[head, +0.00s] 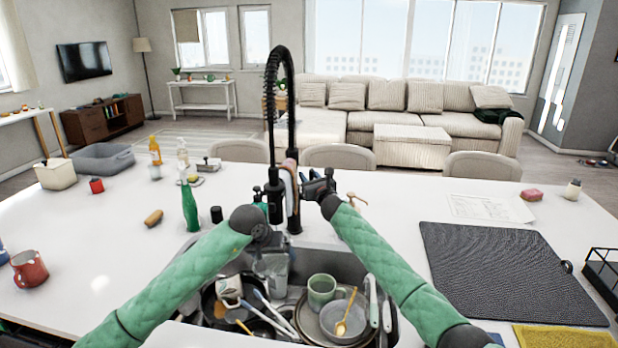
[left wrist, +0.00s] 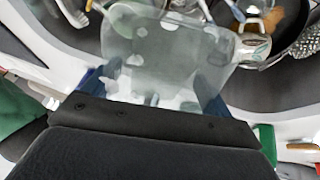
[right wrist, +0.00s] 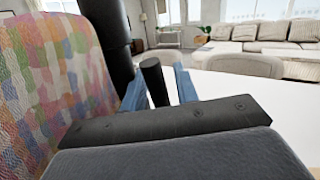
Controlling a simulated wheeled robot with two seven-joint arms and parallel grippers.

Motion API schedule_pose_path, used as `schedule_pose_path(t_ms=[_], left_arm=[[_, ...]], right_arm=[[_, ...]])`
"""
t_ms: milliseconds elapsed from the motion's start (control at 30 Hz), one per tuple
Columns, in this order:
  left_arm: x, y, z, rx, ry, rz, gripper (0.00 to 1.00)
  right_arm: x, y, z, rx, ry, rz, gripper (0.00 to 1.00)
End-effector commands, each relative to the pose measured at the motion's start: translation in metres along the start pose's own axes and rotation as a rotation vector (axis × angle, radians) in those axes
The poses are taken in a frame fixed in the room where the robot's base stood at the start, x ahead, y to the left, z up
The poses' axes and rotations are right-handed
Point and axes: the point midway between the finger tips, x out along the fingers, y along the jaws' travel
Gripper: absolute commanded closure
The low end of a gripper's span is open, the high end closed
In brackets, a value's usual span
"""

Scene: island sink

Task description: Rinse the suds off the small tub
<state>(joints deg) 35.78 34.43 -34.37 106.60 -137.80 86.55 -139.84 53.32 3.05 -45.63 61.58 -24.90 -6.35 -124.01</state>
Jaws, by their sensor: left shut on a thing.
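The small tub (head: 272,267) is clear and hangs over the sink (head: 345,267), below the black faucet (head: 272,100). My left gripper (head: 268,246) is shut on the tub's rim. In the left wrist view the tub (left wrist: 165,50) shows white suds spots on its wall and bottom. My right gripper (head: 318,184) is beside the faucet's column. In the right wrist view its blue fingers (right wrist: 158,88) stand apart on either side of a black lever (right wrist: 154,78), with gaps visible. No running water can be made out.
Pans, a green mug (head: 321,290), a bowl (head: 345,322) and utensils fill the sink. A patterned cloth (right wrist: 45,75) hangs close beside my right gripper. A green bottle (head: 189,205) stands left of the faucet. A dark mat (head: 505,270) lies on the right counter.

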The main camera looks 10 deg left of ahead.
Motion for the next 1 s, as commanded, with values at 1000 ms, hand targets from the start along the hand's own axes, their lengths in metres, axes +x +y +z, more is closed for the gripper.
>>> schedule_pose_path(t_ms=[1000], left_arm=[[0.000, 0.000, 0.000, 0.000, 0.000, 0.000, 0.38]], right_arm=[[-0.070, -0.001, -0.001, -0.001, 0.001, 0.000, 0.64]])
